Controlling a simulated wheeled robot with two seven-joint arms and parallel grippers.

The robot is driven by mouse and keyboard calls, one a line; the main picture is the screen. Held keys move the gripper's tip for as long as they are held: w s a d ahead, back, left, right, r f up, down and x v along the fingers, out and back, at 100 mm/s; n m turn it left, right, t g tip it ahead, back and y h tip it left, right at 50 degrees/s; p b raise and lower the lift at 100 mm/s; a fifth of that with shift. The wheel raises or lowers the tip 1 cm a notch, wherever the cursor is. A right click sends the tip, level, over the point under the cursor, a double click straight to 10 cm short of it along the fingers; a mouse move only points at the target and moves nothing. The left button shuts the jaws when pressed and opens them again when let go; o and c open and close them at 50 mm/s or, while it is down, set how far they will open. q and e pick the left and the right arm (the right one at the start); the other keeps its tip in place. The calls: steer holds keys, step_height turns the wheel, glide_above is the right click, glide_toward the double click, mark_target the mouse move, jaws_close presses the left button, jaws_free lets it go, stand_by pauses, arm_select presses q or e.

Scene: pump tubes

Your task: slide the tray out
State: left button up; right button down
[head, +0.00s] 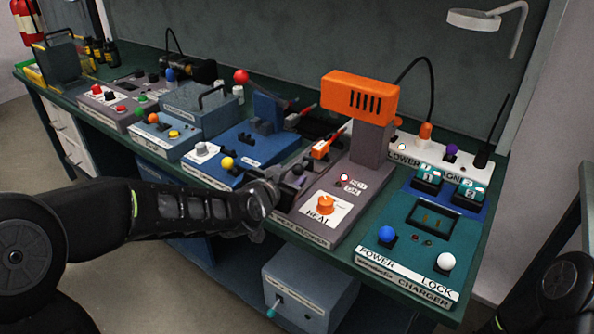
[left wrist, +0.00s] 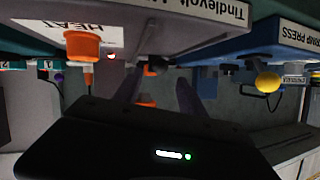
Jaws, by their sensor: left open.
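The heat blower (head: 345,185) is a grey station with an orange hood and an orange heat knob. At its left side is a low grey part with a small dark knob (head: 298,170), which appears to be the tray; the arm partly hides it. My left gripper (head: 281,186) is at the front of this part. In the left wrist view, which is upside down, the open fingers (left wrist: 157,88) point at the dark knob (left wrist: 155,67), which shows between their tips. I cannot tell whether they touch it. My right gripper is out of view.
The blue crimp press (head: 240,155) stands close on the left. The teal charger (head: 415,245) is on the right. An orange-tipped part (head: 320,149) lies behind the dark knob. A blue-grey box (head: 310,285) sits below the bench's front edge, where the air is mostly free.

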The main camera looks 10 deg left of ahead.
mark_target(296, 171)
arm_select(q)
steer(key=b+x, duration=0.1)
steer(key=x, duration=0.5)
steer(key=shift+w+f, duration=0.2)
steer(key=shift+w, duration=0.1)
steer(key=shift+c, duration=0.6)
jaws_close()
stand_by(0.5)
